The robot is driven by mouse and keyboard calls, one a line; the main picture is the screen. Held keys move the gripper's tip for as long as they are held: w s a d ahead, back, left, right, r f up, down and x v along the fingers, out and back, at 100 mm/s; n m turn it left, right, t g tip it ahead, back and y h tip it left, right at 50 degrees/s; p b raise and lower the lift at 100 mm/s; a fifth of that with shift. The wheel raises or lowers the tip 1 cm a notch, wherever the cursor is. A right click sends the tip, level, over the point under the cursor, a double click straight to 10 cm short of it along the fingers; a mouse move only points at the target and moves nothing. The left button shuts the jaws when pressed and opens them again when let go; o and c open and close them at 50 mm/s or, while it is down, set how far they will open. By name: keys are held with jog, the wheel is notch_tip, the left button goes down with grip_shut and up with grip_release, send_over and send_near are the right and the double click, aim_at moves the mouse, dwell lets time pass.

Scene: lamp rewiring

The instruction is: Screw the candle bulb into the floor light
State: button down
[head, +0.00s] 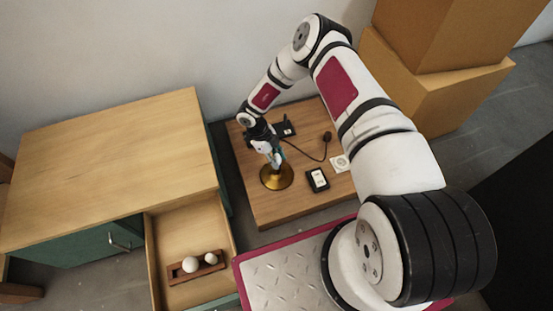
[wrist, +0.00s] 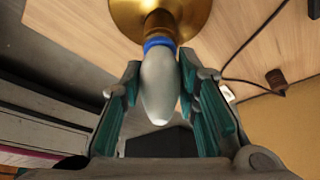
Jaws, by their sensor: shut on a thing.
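The floor light (head: 277,177) has a round brass base and stands on the low wooden table. Its brass base and neck show at the top of the wrist view (wrist: 160,15). The candle bulb (wrist: 159,88) is white and tapered, with its tip pointing away from the brass neck. A blue ring (wrist: 159,43) sits between bulb and neck. The bulb is in line with the neck and seems to meet it; I cannot tell how far its thread is in. My gripper (wrist: 160,75) is shut on the bulb from both sides. In the head view my gripper (head: 269,153) is above the base and hides most of the bulb.
The low table (head: 280,212) also holds a black-and-white box (head: 317,179), a white plate (head: 340,163) and a dark cable (head: 308,155). An open drawer (head: 178,228) holds a tray with two white balls (head: 190,264). Cardboard boxes (head: 425,85) stand at the right.

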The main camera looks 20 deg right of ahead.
jog(key=shift+w+d+f+m+y, duration=0.15)
jog(key=shift+m+y, duration=0.15)
jog(key=shift+m, duration=0.6)
jog(key=m+g+y, duration=0.1)
jog(key=m, duration=0.3)
jog(key=shift+m+y, duration=0.6)
jog(key=shift+m, duration=0.4)
